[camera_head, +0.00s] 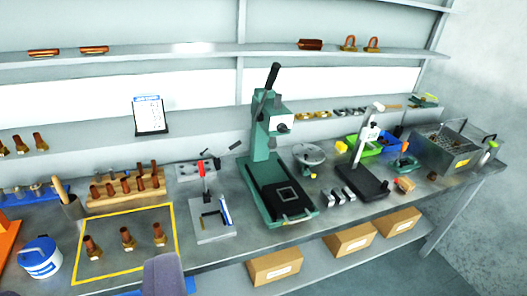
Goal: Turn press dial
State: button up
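A green bench press (262,150) with a long black lever (268,85) stands on the grey workbench, right of the picture's middle. A small dark round knob (283,129) sits on the front of its head. It looks like the dial, but it is too small to read any mark or setting. The press's dark bed plate (268,193) lies below. A blunt grey part (163,275) at the bottom edge seems to belong to my gripper. It is well to the left of and nearer than the press, touching nothing that I can see. Its fingertips cannot be made out.
Left of the press is a small fixture with a red-handled lever (201,180). Right of it are a round grey disc stand (308,157) and a second stand (362,180). Copper fittings stand inside a yellow outline (176,240). Cardboard boxes (275,267) sit below.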

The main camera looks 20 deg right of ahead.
aim_at(282, 127)
jog(key=i+l, duration=0.35)
jog(key=i, duration=0.2)
jog(key=i+l, duration=0.4)
jog(key=i+z, duration=0.05)
jog(key=i, duration=0.05)
